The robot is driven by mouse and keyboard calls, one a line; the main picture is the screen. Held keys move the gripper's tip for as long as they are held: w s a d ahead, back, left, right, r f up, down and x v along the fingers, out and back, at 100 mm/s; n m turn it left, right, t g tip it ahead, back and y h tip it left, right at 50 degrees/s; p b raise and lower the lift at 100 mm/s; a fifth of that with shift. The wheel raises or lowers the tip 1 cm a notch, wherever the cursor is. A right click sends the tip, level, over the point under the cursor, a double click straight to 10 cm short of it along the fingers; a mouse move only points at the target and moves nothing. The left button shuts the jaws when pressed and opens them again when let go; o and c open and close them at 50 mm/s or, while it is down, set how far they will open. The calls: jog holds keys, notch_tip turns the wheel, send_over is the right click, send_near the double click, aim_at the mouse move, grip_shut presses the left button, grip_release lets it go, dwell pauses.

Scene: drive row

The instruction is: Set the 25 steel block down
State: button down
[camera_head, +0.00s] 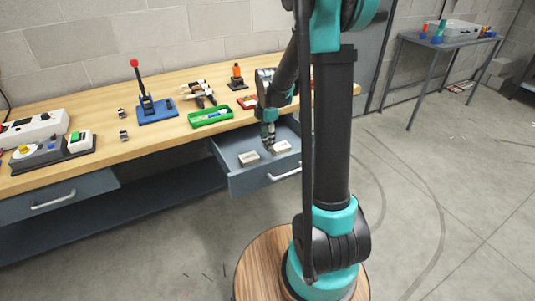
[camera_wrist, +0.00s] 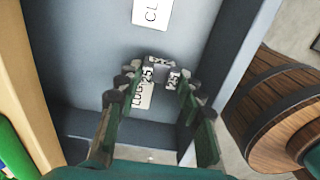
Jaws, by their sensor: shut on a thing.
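The 25 steel block (camera_wrist: 160,72) is a small grey block with white "25" labels. In the wrist view it sits between the fingertips of my gripper (camera_wrist: 153,78), which is shut on it. In the head view my gripper (camera_head: 268,138) points down into the open grey drawer (camera_head: 235,180) below the bench top. The block is too small to make out clearly there. I cannot tell whether its underside touches the drawer floor.
Two white labels lie in the drawer, one on the left (camera_head: 249,158) and one on the right (camera_head: 281,147). A green tray (camera_head: 210,116) and a red-knobbed lever press (camera_head: 147,100) stand on the bench. Clear drawer floor shows around the labels.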

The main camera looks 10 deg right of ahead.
jog(key=shift+f, duration=3.7)
jog(key=shift+f, duration=0.1)
jog(key=c, duration=1)
grip_release()
